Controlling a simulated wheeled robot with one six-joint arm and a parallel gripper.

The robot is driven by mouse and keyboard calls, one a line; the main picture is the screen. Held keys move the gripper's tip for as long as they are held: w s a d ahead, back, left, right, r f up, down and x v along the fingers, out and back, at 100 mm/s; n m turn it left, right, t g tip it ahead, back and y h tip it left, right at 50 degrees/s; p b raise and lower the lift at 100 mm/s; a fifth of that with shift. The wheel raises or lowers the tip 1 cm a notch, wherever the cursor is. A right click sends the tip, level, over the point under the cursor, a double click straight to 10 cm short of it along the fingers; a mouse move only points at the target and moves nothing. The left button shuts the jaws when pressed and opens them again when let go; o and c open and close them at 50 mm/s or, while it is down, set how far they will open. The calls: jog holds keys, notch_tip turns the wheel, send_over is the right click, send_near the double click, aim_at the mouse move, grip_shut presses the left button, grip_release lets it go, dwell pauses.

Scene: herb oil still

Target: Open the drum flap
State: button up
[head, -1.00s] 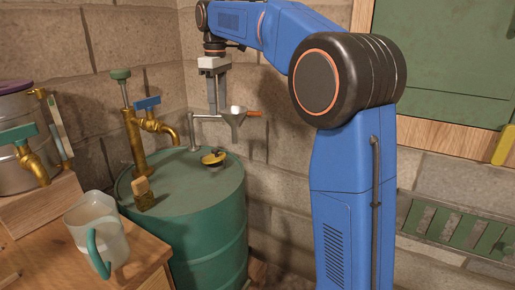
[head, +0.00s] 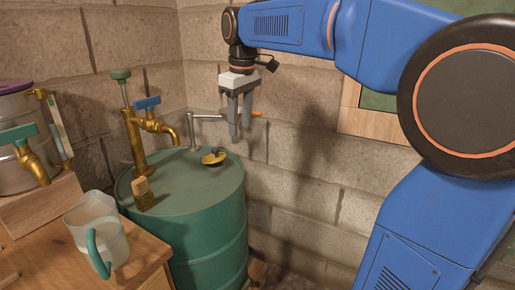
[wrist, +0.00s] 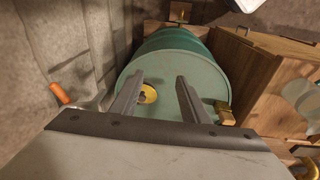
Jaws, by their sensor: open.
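The green drum (head: 205,225) stands upright in the corner. A round yellow flap (head: 213,158) with a dark part on it lies on the drum's top, towards the back right; I cannot tell its exact angle. It also shows in the wrist view (wrist: 149,93), beside my left finger and partly hidden by it. My gripper (head: 240,136) is open and empty, with its fingers pointing down. It hangs above the drum's back right edge, to the right of the flap and apart from it in the head view.
A brass tap with a blue handle (head: 148,103) rises from the drum's left. A brass block with a wooden knob (head: 143,193) sits at the front rim. A metal arm (head: 207,117) and an orange tip (head: 257,114) show behind my gripper. A clear jug (head: 98,235) stands left.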

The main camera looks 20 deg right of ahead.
jog(key=s+f+m, duration=0.1)
jog(key=s+f, duration=0.1)
jog(key=s, duration=0.2)
jog(key=s+d+f+m, duration=0.1)
jog(key=s+f, duration=0.1)
jog(key=s, duration=0.3)
jog(key=shift+s+d+f+t, duration=0.2)
jog(key=shift+f+t, duration=0.1)
jog(key=shift+t, duration=0.1)
jog(key=shift+w, duration=0.1)
